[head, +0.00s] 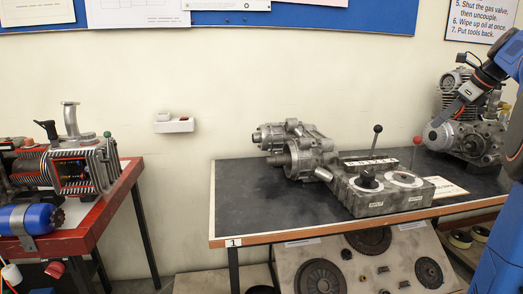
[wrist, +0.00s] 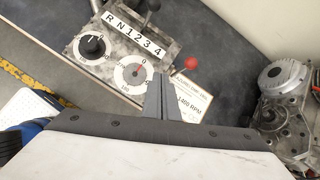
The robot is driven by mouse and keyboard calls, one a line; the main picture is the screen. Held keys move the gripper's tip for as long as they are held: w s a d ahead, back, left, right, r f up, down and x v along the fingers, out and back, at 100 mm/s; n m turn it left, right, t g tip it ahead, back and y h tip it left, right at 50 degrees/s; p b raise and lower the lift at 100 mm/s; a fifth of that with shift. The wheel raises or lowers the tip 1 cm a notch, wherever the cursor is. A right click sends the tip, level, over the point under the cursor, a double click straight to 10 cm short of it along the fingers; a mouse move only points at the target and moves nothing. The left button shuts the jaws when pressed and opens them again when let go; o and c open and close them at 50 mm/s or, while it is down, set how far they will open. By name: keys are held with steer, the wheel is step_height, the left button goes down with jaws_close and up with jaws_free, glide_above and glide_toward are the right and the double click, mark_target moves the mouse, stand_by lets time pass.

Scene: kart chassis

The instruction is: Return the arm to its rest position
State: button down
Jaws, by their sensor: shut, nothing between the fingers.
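My gripper (wrist: 161,99) shows in the wrist view with its two grey fingers together and nothing between them. It is above the front right part of a dark-topped table (head: 240,200). My blue and dark arm (head: 490,75) comes in at the right edge of the head view, where the fingertips are hard to make out against the engine behind.
A gearbox with a control box (head: 377,197) stands on the table, with a black-knobbed lever (head: 376,142) and a red-knobbed lever (head: 417,141). An engine (head: 466,138) stands at the right. A red bench (head: 85,232) is at the left. The table's left part is clear.

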steer(key=s+a+f+n+g, duration=0.1)
steer(key=s+a+f+n, duration=0.35)
steer(key=a, duration=0.35)
steer(key=s+a+f+n+h, duration=0.1)
steer(key=s+a+f+n, duration=0.3)
steer(key=a, duration=0.4)
steer(key=s+a+f+n+g, duration=0.1)
steer(key=s+a+f+n, duration=0.3)
steer(key=a, duration=0.5)
steer(key=s+a+f+n, duration=0.4)
steer(key=s+f+n, duration=0.4)
steer(key=s+f, duration=0.1)
steer(key=s+a+f+n+h, duration=0.1)
steer(key=s+a+f+n, duration=0.4)
steer(key=s+f+n, duration=0.4)
steer(key=shift+s+a, duration=0.25)
steer(key=shift+s, duration=0.85)
